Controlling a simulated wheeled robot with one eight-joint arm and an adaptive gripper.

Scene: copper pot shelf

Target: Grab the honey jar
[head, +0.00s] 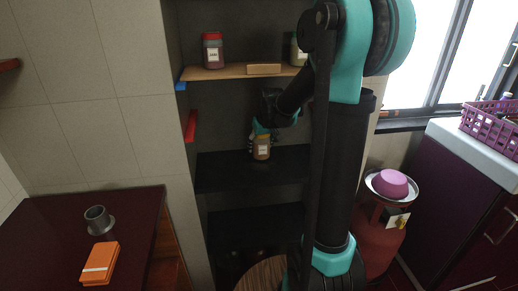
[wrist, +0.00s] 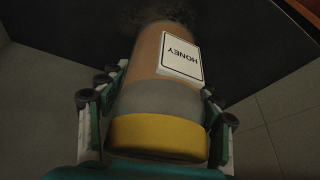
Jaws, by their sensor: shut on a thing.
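The honey jar (wrist: 150,95) has an amber body, a grey band, a yellow lid and a white label reading HONEY. In the wrist view it lies between the two fingers of my gripper (wrist: 155,110), lid toward the camera. In the head view the jar (head: 261,150) is upright at the middle shelf (head: 230,172), with my gripper (head: 262,132) at its top. My gripper is shut on the jar. I cannot tell whether the jar's base touches the shelf.
A red-lidded jar (head: 213,51) and a partly hidden jar (head: 298,50) stand on the wooden shelf (head: 225,72) above. A lower dark shelf (head: 250,222) is below. A red gas cylinder (head: 382,235) stands right. A dark table (head: 45,225) with an orange box (head: 101,263) is left.

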